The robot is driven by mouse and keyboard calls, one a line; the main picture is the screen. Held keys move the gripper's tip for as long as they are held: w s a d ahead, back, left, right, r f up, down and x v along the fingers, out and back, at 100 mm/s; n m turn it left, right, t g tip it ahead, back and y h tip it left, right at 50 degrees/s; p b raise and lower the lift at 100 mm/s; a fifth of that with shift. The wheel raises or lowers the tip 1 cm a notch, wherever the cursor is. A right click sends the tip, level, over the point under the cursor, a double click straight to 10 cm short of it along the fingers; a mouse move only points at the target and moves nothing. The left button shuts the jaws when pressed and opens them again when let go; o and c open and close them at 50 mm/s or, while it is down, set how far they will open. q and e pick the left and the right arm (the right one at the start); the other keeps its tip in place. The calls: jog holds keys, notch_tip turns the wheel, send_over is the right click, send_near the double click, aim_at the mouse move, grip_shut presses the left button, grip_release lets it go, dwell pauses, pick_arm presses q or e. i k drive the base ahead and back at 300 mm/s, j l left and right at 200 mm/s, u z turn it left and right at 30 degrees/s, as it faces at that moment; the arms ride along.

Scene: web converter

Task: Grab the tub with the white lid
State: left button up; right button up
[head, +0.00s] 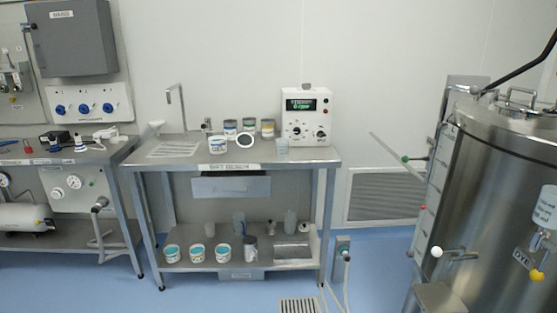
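A small white tub (218,146) with a teal label stands near the front edge of the steel bench; its top looks pale, but I cannot tell for sure that it is a lid. A white round, ring-like thing (245,141) is just right of it, possibly a loose lid. Behind are a blue-marked tub (230,129), a green-marked tub (249,126) and a yellow-marked tub (267,128); their tops are too small to make out. Neither of my grippers is in view.
The steel bench (310,155) also holds a white meter box (306,116), a clear beaker (282,147) and a white tray (174,149). Teal-topped tubs (197,253) stand on its lower shelf. A large steel tank (495,190) is at right. Blue floor in front is mostly clear.

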aim_at(218, 144)
jog(key=i+u, duration=0.1)
jog(key=i, duration=0.4)
jog(key=i+l+u, duration=0.1)
jog(key=i, duration=0.4)
jog(key=i+l+u, duration=0.1)
jog(key=i, duration=0.4)
jog(key=i+l+u, duration=0.15)
jog(key=i, duration=0.3)
